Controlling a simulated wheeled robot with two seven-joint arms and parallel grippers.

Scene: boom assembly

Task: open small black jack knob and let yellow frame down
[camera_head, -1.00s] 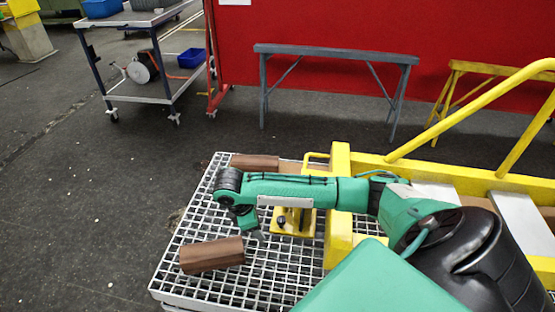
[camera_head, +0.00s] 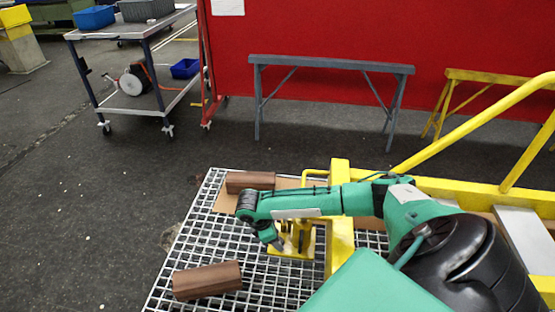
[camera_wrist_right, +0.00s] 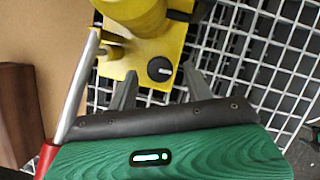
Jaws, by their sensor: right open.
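The yellow jack (camera_head: 305,240) stands on the metal grating beside the end of the yellow frame (camera_head: 340,172). In the right wrist view, the small round black knob (camera_wrist_right: 159,69) sits on the jack's yellow body (camera_wrist_right: 128,68). My right gripper (camera_head: 275,243) is at the jack's left side. In the right wrist view, the right gripper (camera_wrist_right: 158,76) is open, with one finger on each side of the knob; I cannot tell whether either touches it. A silver rod with a red end (camera_wrist_right: 78,90) lies to the left of the fingers. My left gripper is not in view.
Brown blocks lie on the grating (camera_head: 215,240), one in front (camera_head: 207,281) and one behind (camera_head: 250,181) on a tan board. A yellow rail (camera_head: 470,120) rises from the frame at right. A grey trestle (camera_head: 330,68) and a cart (camera_head: 125,34) stand behind, with open floor between.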

